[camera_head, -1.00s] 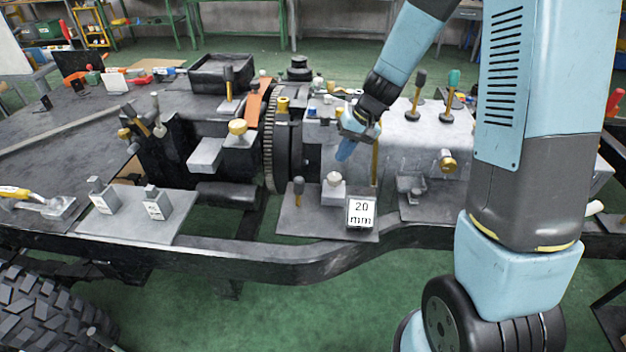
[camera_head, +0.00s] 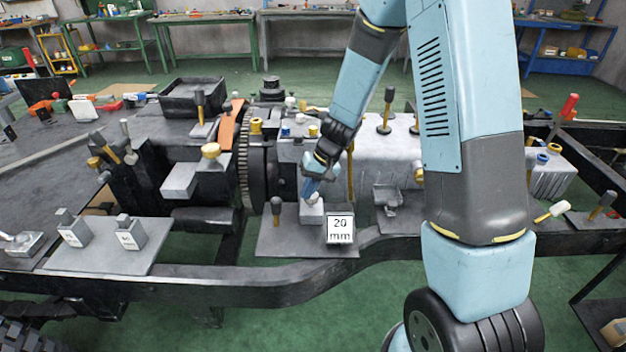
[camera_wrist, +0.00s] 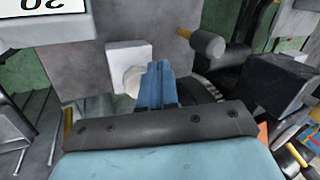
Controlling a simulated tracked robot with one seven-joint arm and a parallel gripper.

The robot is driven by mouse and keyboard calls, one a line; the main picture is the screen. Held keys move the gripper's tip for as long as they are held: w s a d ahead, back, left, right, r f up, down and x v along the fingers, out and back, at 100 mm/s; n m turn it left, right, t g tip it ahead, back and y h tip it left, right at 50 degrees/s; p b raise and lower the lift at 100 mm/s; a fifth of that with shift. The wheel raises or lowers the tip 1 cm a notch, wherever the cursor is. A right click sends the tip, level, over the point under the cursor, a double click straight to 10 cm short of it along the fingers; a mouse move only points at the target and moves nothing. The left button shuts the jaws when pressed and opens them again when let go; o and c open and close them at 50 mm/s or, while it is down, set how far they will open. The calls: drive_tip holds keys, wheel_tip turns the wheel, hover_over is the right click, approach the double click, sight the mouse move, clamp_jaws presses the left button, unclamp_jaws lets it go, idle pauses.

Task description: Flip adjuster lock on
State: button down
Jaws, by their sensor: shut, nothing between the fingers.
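A grey plate (camera_head: 275,240) on the chassis frame carries a pale block (camera_head: 312,212) with a round pale knob and, left of it, a small grey-headed lever (camera_head: 276,205) standing upright. A "20 mm" display (camera_head: 340,229) stands at the plate's right. I cannot tell which of these is the adjuster lock. My gripper (camera_head: 309,192) is shut and empty, pointing down at the knob's top. In the wrist view, the blue fingers (camera_wrist: 156,84) overlap part of the round knob (camera_wrist: 133,82) by the pale block (camera_wrist: 128,57); contact is unclear. The lever (camera_wrist: 205,43) is to the right.
A toothed wheel (camera_head: 242,165) and dark machine blocks stand behind and left. A grey housing (camera_head: 385,158) with upright levers is behind my gripper. A grey bracket (camera_head: 387,197) is to the right. Another plate (camera_head: 110,245) with two labelled blocks lies left.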

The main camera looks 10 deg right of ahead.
sight(275, 212)
drive_tip(key=x, duration=0.3)
drive_tip(key=shift+s+a, duration=0.15)
drive_tip(key=shift+a, duration=1.9)
drive_tip(key=shift+r, duration=0.1)
